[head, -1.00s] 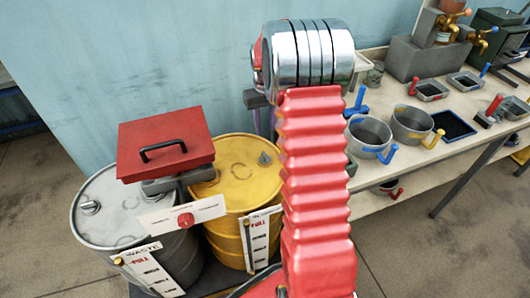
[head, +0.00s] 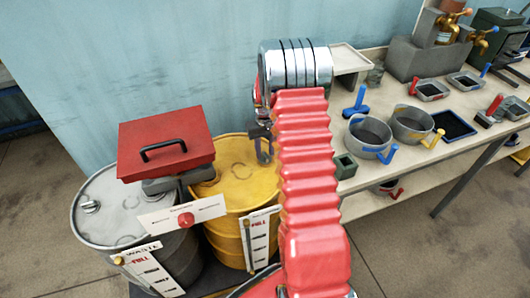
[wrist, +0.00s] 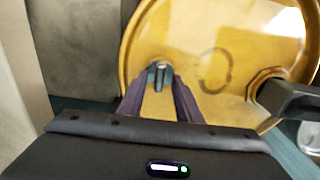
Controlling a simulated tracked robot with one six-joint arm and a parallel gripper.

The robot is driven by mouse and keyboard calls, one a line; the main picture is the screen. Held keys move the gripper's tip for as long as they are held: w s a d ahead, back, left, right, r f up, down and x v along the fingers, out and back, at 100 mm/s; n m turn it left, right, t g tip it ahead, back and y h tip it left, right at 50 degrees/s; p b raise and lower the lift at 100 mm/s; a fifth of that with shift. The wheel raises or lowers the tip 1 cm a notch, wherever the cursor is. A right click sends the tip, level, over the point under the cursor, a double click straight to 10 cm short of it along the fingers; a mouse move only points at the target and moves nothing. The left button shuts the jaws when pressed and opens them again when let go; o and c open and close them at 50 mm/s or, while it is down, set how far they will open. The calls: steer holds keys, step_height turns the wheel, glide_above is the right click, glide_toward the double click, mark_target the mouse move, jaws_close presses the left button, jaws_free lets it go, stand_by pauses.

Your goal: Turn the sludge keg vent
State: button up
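The yellow keg (head: 232,187) stands beside a grey keg (head: 105,205) whose gauge reads WASTE. I cannot read which keg is marked sludge. In the wrist view the yellow keg's lid (wrist: 215,35) fills the upper right. A small grey vent (wrist: 160,72) stands on that lid near its rim, ahead of and in line between my fingers. My gripper (wrist: 161,90) is open, its two dark fingers apart with the yellow lid showing between them. In the head view my gripper (head: 264,148) is over the yellow keg's right side and the vent is hidden.
A red lidded box (head: 165,143) sits above the kegs, with a white panel and red knob (head: 186,219) in front. A dark fitting (wrist: 292,98) meets the lid at right in the wrist view. The bench (head: 350,185) at right holds pots and trays. A wall is close behind.

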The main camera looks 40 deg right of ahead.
steer(key=shift+f, duration=0.4)
jaws_close()
